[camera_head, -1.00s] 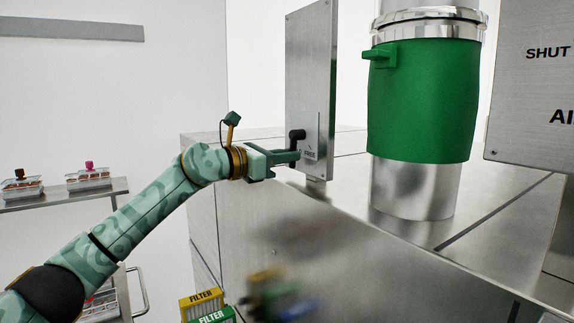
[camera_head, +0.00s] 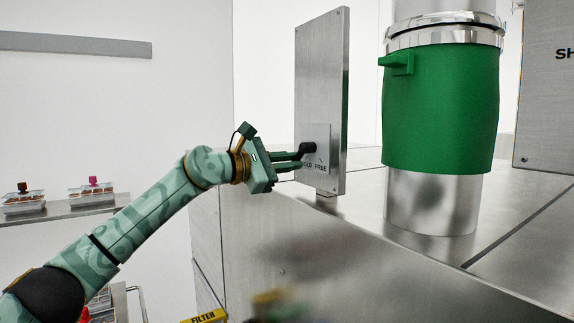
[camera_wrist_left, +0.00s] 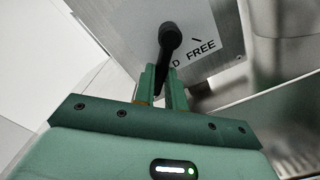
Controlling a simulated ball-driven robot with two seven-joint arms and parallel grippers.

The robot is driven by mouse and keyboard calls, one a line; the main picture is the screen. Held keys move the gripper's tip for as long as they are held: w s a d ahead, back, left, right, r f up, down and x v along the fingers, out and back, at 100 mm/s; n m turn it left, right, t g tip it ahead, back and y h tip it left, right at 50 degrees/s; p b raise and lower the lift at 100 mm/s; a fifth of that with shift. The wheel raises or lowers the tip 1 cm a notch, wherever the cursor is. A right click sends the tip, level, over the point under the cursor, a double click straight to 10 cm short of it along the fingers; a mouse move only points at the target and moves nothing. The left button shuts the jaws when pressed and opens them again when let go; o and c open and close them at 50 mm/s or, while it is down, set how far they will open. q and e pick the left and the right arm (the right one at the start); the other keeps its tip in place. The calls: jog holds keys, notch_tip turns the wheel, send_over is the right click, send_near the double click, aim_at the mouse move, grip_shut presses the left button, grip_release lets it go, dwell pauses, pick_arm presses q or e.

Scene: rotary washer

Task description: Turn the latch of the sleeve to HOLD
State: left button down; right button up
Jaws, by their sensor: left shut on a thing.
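The latch (camera_head: 309,147) is a black lever on a small plate lettered HOLD and FREE, fixed low on an upright steel panel (camera_head: 320,75). It also shows in the left wrist view (camera_wrist_left: 170,40), its arm running down between my fingers. My left gripper (camera_head: 299,158) is shut on the latch lever; it shows in the left wrist view too (camera_wrist_left: 163,82). The lever points left towards the HOLD side, and part of that word is covered. The green sleeve (camera_head: 440,112) wraps a steel column to the right. My right gripper is not in view.
A steel cabinet top (camera_head: 365,205) lies under the panel and column. Another steel sign panel (camera_head: 545,100) stands at the right edge. A shelf with small containers (camera_head: 93,186) is at the left. A yellow FILTER box (camera_head: 205,316) is at the bottom.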

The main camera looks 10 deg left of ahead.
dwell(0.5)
pick_arm(q)
jog(key=c, duration=1.6)
grip_release()
jog(key=shift+o, duration=0.8)
jog(key=shift+w, duration=0.2)
jog(key=shift+s, duration=0.1)
jog(key=b+v, duration=0.4)
jog(key=v, duration=1.2)
